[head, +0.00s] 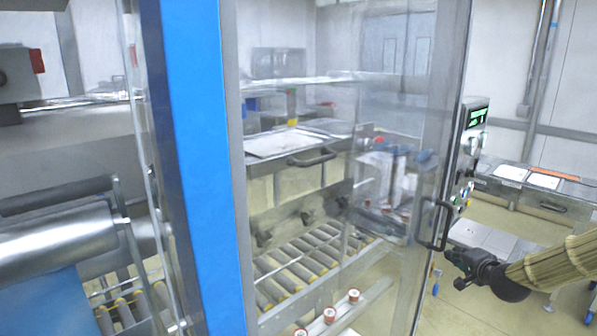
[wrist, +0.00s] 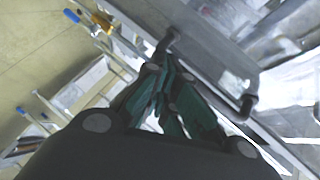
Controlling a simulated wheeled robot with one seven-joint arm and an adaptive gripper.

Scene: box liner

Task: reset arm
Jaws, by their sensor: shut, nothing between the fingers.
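My arm, in a ribbed tan sleeve, comes in from the right edge of the head view. My gripper (head: 452,268) is dark and points left, close to the lower right of a transparent door. It is shut and empty. A black door handle (head: 434,224) stands just above and left of my gripper in the head view. In the wrist view my gripper (wrist: 168,100) shows dark green fingers close together, with the black handle (wrist: 247,104) beyond and to the right of them. I cannot tell whether the fingers touch the handle.
The transparent door (head: 330,130) is set in a metal frame beside a blue post (head: 190,150). A control panel (head: 466,150) is mounted at the door's right edge. A roller conveyor (head: 300,265) lies behind the door. A side table (head: 540,185) stands at right.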

